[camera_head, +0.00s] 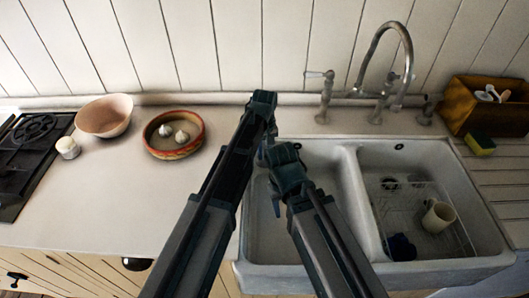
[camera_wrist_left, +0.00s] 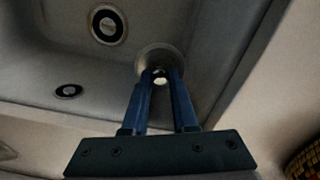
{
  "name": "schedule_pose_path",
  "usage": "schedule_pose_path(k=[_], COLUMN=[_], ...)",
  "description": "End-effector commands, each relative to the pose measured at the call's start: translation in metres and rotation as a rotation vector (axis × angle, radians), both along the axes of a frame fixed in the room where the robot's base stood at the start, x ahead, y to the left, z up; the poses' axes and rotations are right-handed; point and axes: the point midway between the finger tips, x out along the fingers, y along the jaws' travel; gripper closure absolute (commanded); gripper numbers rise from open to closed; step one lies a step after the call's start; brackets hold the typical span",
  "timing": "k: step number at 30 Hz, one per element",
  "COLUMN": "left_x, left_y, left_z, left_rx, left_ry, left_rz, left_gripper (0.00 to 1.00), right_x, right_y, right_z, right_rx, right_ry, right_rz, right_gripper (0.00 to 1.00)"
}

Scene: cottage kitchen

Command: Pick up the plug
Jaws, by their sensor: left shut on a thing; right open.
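The plug (camera_wrist_left: 158,53) is a round grey disc with a pale knob. In the left wrist view it is at the fingertips of my left gripper (camera_wrist_left: 160,76), whose two blue fingers are shut on the knob. Whether the disc touches the sink surface is hard to tell. In the head view the plug is hidden behind my arms, and little of my left gripper shows. My right gripper (camera_head: 277,205) is open and empty over the left basin of the white sink (camera_head: 262,240).
A drain (camera_wrist_left: 108,24) shows near the plug. The right basin holds a wire rack and a cream mug (camera_head: 438,217). A tap (camera_head: 380,85) stands behind. On the counter left are a patterned bowl (camera_head: 160,152) with garlic, a pink bowl (camera_head: 104,116) and a hob (camera_head: 30,150).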

Motion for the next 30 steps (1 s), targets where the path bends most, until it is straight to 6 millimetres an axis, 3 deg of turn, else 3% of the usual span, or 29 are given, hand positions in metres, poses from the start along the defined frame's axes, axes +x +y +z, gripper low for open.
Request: schedule_pose_path(k=[1,18,24,30], left_x=[0.0,0.0,0.0,0.0], left_y=[0.0,0.0,0.0,0.0], left_z=[0.018,0.115,0.14,0.15], left_rx=[0.0,0.0,0.0,0.0], left_ry=[0.0,0.0,0.0,0.0], left_rz=[0.0,0.0,0.0,0.0], left_gripper=[1.0,1.0,1.0,1.0], right_x=[0.0,0.0,0.0,0.0], right_y=[0.0,0.0,0.0,0.0], right_z=[0.018,0.115,0.14,0.15], right_rx=[0.0,0.0,0.0,0.0], right_ry=[0.0,0.0,0.0,0.0], right_rz=[0.0,0.001,0.002,0.002], right_gripper=[0.5,0.5,0.5,0.5])
